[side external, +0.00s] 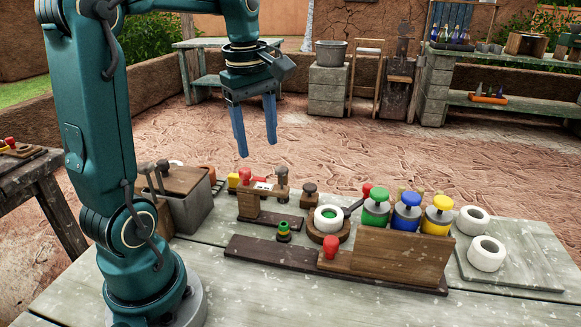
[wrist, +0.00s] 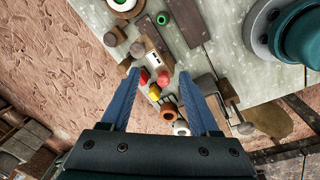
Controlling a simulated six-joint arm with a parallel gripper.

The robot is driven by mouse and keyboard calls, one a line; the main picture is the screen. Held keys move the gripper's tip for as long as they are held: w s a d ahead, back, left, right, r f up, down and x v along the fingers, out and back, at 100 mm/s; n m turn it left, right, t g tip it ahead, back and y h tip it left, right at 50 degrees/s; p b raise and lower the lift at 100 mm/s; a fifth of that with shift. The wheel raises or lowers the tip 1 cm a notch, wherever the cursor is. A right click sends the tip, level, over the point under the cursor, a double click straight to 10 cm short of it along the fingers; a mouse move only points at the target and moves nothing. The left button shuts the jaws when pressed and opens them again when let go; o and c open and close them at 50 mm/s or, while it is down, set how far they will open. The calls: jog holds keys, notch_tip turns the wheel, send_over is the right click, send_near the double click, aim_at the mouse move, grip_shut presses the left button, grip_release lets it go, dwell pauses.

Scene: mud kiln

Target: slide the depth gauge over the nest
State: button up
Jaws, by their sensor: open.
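My gripper (side external: 256,135) hangs open and empty, fingers down, high above the back left of the bench. Its blue fingers also show in the wrist view (wrist: 158,100). A wooden block with a white marked strip (side external: 264,186) appears to be the depth gauge; it also shows ahead of my fingers in the wrist view (wrist: 154,42). I cannot be sure of its identity. A white ring with a green centre (side external: 328,219) sits on a round wooden base (side external: 343,233), right of the block and apart from it. This looks like the nest.
A long dark board (side external: 255,250) bears a red knob (side external: 331,247). A wooden rack (side external: 400,262) stands in front of green, blue and yellow-topped jars (side external: 407,212). White rings (side external: 486,253) lie at right. A grey box (side external: 183,200) stands left. The bench's front is mostly clear.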

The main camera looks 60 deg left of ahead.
aim_at(244, 169)
jog(key=a+f, duration=0.1)
jog(key=a+f+n, duration=0.1)
jog(key=a, duration=0.1)
jog(key=a+f+n+g, duration=0.1)
jog(key=a, duration=0.1)
jog(key=shift+s+a+h, duration=0.15)
jog(key=shift+s+h, duration=0.15)
jog(key=shift+s+a+f+n, duration=0.15)
jog(key=shift+f+n, duration=0.05)
jog(key=shift+n, duration=0.1)
jog(key=shift+f, duration=2.4)
grip_shut()
jog(key=shift+r, duration=0.1)
